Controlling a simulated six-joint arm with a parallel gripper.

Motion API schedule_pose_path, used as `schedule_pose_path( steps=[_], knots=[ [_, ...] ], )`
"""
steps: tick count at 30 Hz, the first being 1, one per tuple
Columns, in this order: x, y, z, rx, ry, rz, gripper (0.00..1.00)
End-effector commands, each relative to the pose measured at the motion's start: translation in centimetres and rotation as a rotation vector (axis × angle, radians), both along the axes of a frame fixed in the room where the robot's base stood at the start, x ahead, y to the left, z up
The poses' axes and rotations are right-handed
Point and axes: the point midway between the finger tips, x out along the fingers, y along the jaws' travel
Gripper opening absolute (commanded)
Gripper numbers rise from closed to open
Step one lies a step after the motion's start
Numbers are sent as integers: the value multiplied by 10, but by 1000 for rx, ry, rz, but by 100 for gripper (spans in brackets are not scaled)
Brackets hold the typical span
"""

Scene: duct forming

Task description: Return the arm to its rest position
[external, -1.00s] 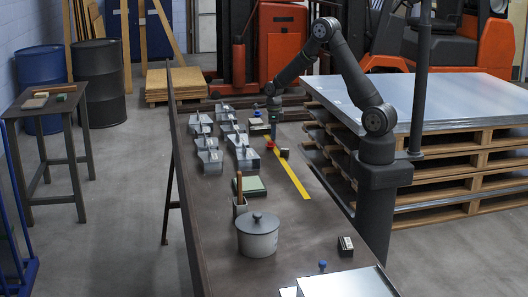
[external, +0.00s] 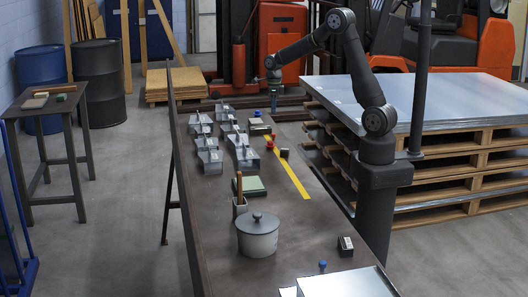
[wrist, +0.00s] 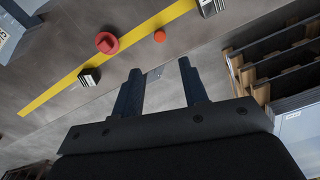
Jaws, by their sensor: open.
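My arm is raised over the far part of the dark bench (external: 210,235). My gripper (external: 274,110) points down near the bench's far end, clear of the bench top. In the wrist view my gripper (wrist: 160,70) has its two dark fingers wide apart with nothing between them. Below it, a red round piece (wrist: 107,42), a small orange-red knob (wrist: 160,36) and a black-and-white block (wrist: 90,77) sit on the bench, none touching the fingers.
A yellow stripe (external: 290,174) runs along the bench. Several grey metal pieces (external: 209,160) stand left of it. A lidded grey pot (external: 258,236) and a green pad (external: 250,186) are nearer. Pallets with sheet metal (external: 465,160) stand to the right.

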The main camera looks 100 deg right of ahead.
Motion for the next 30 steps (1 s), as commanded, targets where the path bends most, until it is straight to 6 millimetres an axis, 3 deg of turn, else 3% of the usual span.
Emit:
schedule_pose_path(
  steps=[9,14,30],
  knots=[
    [0,0,-1,0,0,0,40],
    [0,1,-13,3,2,0,40],
    [0,1,-117,3,2,0,40]
  ],
)
